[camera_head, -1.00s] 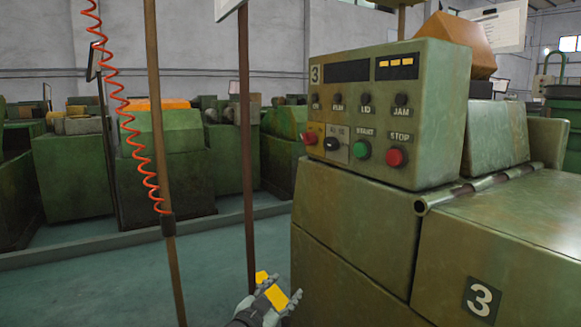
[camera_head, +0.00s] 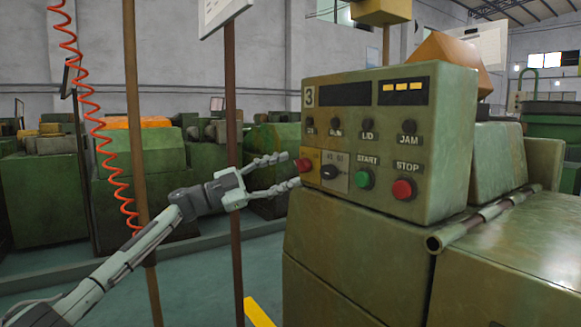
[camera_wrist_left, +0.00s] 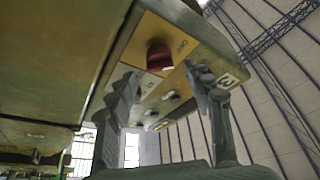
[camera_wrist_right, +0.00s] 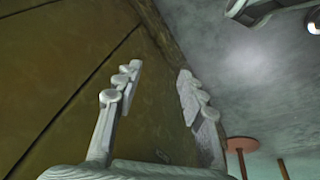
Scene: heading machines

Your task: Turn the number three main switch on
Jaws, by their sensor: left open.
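The control panel (camera_head: 450,130) of the green machine carries a "3" plate (camera_head: 308,96). The main switch is a red knob (camera_head: 303,165) on a yellow plate at the panel's left edge. It also shows in the left wrist view (camera_wrist_left: 158,56). My left gripper (camera_head: 290,170) is open, its fingertips just left of the red knob in the head view. In the left wrist view the knob lies ahead, between the spread fingers; I see no grip on it. My right gripper (camera_wrist_right: 152,85) is open and empty beside a green surface in the right wrist view.
A black selector knob (camera_head: 328,172), a green START button (camera_head: 363,179) and a red STOP button (camera_head: 403,189) sit right of the switch. A brown post (camera_head: 233,200) and a coiled red hose (camera_head: 105,150) stand at the left. A pipe (camera_head: 480,221) runs along the machine top.

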